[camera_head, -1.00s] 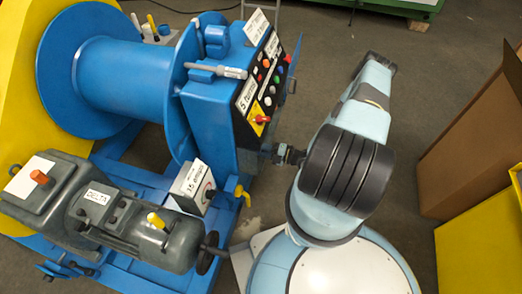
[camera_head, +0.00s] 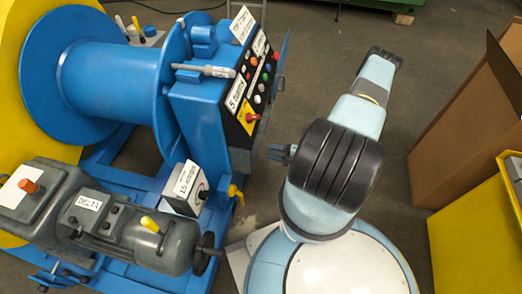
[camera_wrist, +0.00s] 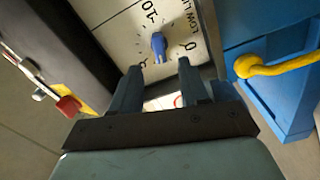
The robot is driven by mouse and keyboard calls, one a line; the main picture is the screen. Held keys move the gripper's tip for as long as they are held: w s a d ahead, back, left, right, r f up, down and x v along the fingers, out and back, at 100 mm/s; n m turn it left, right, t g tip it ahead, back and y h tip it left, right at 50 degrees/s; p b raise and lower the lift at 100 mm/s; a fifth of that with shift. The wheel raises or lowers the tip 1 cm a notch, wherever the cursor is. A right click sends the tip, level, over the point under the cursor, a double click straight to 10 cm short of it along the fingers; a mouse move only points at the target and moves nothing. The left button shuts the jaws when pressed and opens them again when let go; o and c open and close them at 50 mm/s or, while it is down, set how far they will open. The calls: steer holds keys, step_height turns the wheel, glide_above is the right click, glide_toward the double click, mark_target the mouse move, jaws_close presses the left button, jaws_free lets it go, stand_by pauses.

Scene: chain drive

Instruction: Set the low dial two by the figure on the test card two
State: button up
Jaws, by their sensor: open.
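The low dial is a white plate (camera_wrist: 112,30) lettered "LOW LI…", with a blue pointer knob (camera_wrist: 158,46), in the wrist view. Figures 0, 10 and part of a 5 show around it. The pointer's exact reading is too small to tell. My gripper (camera_wrist: 158,70) is open, with its two fingers just short of the knob and on either side of it. In the head view my gripper (camera_head: 278,152) is right of the blue cabinet; I cannot make out this dial there. A white card (camera_head: 242,24) stands on the cabinet; its small text is unreadable, so I cannot tell whether it is test card two.
A yellow handle (camera_wrist: 275,66) is close on the right of the dial. A red knob (camera_wrist: 68,106) is at the left. The black control panel (camera_head: 243,92) and a grey motor (camera_head: 130,235) are left of my arm. Bare floor lies beyond.

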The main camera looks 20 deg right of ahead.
steer(key=shift+v, duration=2.45)
